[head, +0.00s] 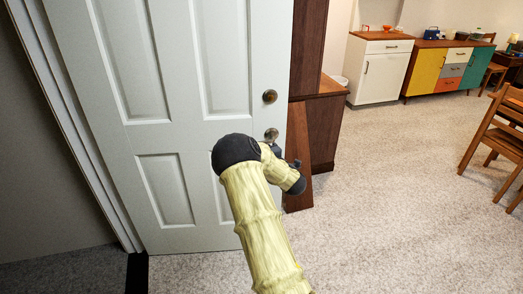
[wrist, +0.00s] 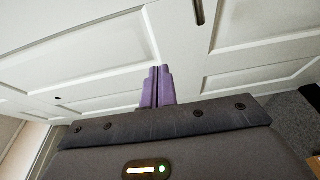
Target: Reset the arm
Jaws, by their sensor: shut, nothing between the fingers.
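My gripper (wrist: 158,72) shows in the wrist view with its two purple fingers pressed together and nothing between them. It points toward a white panelled surface; the gap to it is hard to judge. In the head view my yellow arm with black joints reaches up in front of the white door (head: 225,60). The fingers are hidden behind the arm there. The wrist end lies close to the door's lower round knob (head: 271,134) in the picture; I cannot tell whether they touch.
A second knob (head: 270,97) sits higher on the door. A dark brown wooden cabinet (head: 325,125) stands right of the door. Farther back are a white cabinet (head: 378,75) and a colourful sideboard (head: 428,72). Wooden chairs (head: 500,135) stand at right. The carpet (head: 400,210) between is clear.

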